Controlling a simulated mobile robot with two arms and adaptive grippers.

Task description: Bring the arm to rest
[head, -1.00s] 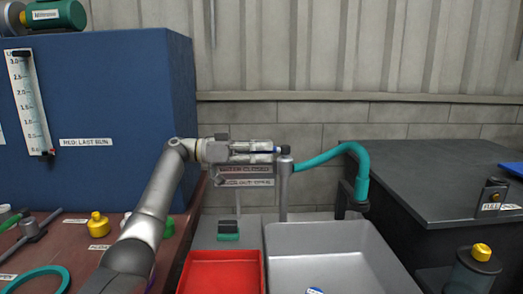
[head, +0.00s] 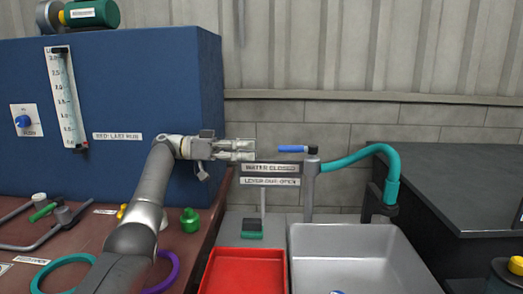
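My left arm comes in from the lower left, and its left gripper (head: 254,150) points right in front of the grey wall. Its two fingers are apart with a narrow gap and nothing between them. The blue lever (head: 291,149) with a dark end sits on top of the grey tap post (head: 310,190), a short way right of the fingertips and apart from them. A sign (head: 270,168) reading "WATER CLOSED" and a second sign (head: 270,182) below it stand under the lever. My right gripper is not in view.
A blue cabinet (head: 150,90) stands close behind my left arm. A teal hose (head: 362,152) curves right from the tap. A red tray (head: 245,270) and a grey basin (head: 350,240) lie below. A dark counter (head: 460,180) is at the right.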

